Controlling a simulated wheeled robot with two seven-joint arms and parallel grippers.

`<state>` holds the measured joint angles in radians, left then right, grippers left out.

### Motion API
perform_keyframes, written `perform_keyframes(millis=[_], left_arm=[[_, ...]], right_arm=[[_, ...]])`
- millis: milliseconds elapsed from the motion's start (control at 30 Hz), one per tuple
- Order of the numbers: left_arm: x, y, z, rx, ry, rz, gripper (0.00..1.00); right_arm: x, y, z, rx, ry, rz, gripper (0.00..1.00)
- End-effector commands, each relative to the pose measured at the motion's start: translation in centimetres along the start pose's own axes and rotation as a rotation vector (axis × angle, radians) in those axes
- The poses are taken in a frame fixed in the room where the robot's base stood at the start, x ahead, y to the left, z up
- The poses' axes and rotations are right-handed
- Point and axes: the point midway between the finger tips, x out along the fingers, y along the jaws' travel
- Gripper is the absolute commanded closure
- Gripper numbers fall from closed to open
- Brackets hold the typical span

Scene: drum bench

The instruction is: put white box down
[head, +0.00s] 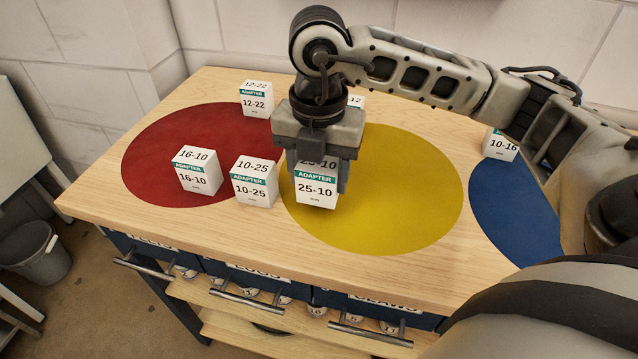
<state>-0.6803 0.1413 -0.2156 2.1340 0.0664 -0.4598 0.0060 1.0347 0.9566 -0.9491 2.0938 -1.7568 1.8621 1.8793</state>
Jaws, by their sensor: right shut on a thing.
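A white box labelled 25-10 (316,193) with a teal band is between the fingers of my right gripper (317,178). The gripper points straight down and is shut on the box. The box is over the left part of the yellow circle (400,205); I cannot tell whether its base touches the bench top. The upper part of the box is partly hidden by the fingers. My left gripper is not in view.
White box 10-25 (254,184) stands close on the left. Box 16-10 (199,172) is on the red circle (150,165). Box 12-22 (257,100) and another, mostly hidden box (356,100) stand behind. Box 10-16 (499,146) is by the blue circle (512,205). Yellow's right side is clear.

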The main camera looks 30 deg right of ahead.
Motion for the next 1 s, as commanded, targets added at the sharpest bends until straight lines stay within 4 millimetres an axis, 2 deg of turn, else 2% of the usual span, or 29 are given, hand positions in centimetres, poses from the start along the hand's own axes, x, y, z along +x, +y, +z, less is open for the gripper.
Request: perform_keyframes(millis=[100,200,600,633,700,1000], left_arm=[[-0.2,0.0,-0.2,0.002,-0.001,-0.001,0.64],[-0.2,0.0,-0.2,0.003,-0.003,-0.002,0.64],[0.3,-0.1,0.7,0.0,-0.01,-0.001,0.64],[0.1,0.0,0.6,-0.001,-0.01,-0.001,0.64],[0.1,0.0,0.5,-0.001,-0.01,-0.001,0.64],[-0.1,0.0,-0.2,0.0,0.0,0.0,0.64]], right_arm=[[1.9,-0.1,-0.1,-0.001,0.003,-0.004,0.71],[2.6,-0.1,-0.1,0.0,0.002,-0.003,0.71],[3.3,-0.1,-0.2,-0.001,0.001,-0.001,0.71],[3.1,-0.1,-0.2,-0.001,0.001,-0.001,0.37],[3.1,-0.1,-0.2,-0.001,0.002,-0.001,0.24],[2.8,-0.1,-0.2,-0.001,0.002,-0.001,0.24]])
